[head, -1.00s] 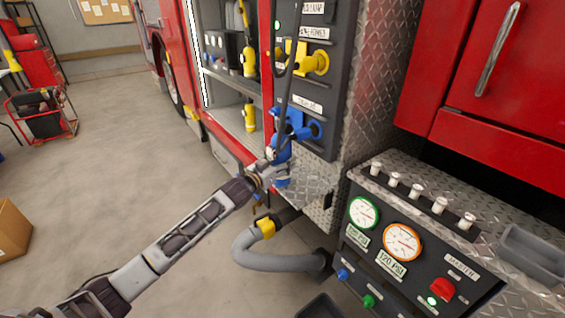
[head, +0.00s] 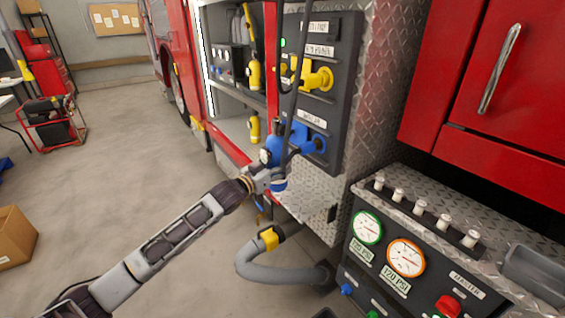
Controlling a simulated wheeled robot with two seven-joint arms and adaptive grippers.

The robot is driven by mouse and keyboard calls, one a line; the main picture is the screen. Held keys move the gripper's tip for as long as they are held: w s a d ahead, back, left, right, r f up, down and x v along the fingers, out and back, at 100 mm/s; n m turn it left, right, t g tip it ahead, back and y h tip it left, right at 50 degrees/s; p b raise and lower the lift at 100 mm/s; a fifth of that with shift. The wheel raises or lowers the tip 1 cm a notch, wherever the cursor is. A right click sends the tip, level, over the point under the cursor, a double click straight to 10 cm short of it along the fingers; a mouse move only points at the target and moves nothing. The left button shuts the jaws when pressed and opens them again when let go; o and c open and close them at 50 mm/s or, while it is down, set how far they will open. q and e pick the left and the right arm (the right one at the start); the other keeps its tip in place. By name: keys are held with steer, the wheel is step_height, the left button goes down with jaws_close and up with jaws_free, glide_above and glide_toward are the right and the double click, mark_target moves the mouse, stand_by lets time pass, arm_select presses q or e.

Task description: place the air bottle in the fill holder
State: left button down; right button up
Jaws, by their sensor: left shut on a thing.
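My left gripper (head: 270,180) is shut on a blue air bottle (head: 275,148), which stands roughly upright in front of the truck's side. The gripper covers part of the bottle's lower half, and a bit of blue shows below it. A blue holder (head: 312,144) sticks out from the dark panel just right of the bottle. A yellow holder (head: 318,77) is above it. Whether the bottle touches the blue holder cannot be told, as they overlap in the view. My right gripper is not in view.
A dark hose (head: 291,85) hangs in front of the panel, close to the bottle. A diamond-plate ledge (head: 310,205) lies below. Yellow bottles (head: 254,128) stand in the open compartment at left. A grey hose (head: 270,269) curves underneath. A gauge console (head: 405,257) is at right.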

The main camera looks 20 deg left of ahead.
arm_select(q)
steer(key=s, duration=0.1)
steer(key=a, duration=0.1)
steer(key=s+a, duration=0.1)
steer(key=shift+s+r, duration=0.25)
steer(key=shift+s, duration=0.05)
steer(key=p, duration=0.1)
glide_toward(269, 165)
steer(key=shift+a, duration=2.15)
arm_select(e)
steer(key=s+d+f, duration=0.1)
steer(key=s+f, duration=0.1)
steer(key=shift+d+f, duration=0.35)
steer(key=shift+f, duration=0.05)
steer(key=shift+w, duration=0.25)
